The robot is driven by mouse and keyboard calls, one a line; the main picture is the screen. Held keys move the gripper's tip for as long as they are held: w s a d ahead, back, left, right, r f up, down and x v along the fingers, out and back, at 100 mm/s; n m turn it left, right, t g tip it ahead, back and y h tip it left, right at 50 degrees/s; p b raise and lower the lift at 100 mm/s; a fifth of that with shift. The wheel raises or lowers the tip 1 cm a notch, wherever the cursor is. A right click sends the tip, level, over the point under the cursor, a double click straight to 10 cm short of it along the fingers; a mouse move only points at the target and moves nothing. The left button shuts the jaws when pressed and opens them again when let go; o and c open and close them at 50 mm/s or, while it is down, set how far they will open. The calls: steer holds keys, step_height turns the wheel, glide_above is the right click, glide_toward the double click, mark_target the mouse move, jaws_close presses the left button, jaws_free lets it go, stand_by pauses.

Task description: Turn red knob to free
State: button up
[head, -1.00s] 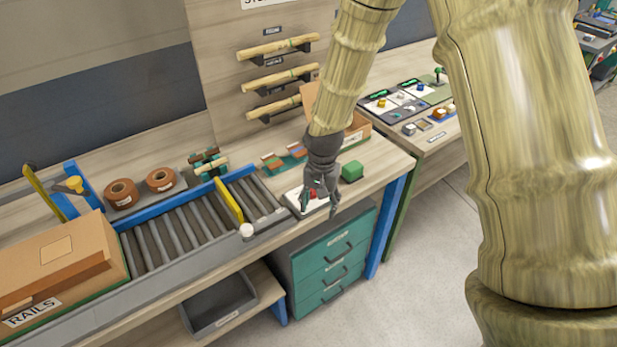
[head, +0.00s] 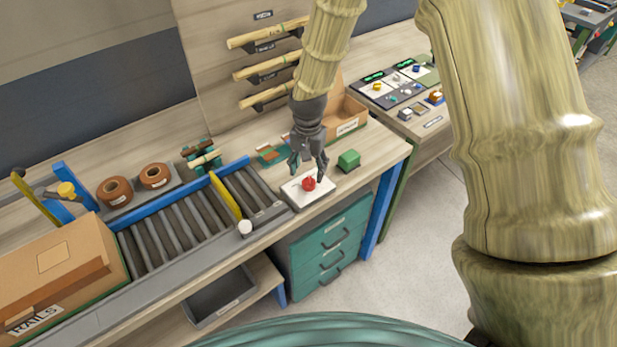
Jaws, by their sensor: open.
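The red knob (head: 309,184) sits on a white plate (head: 299,198) of a small box at the front edge of the workbench. Fine marks on the plate are too small to read, so I cannot tell the knob's setting. My gripper (head: 307,172) is open above and just behind the knob, its dark fingers spread and pointing down. The fingers look empty. I cannot tell whether a finger touches the knob.
A green block (head: 348,160) stands close on the right. The roller conveyor (head: 168,232) with a yellow bar (head: 225,195) lies to the left. An open cardboard box (head: 350,110) is behind. Teal drawers (head: 330,245) are below the bench.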

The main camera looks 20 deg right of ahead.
mark_target(309, 180)
steer(key=shift+f+p, duration=0.75)
steer(key=shift+f, duration=1.9)
steer(key=c, duration=1)
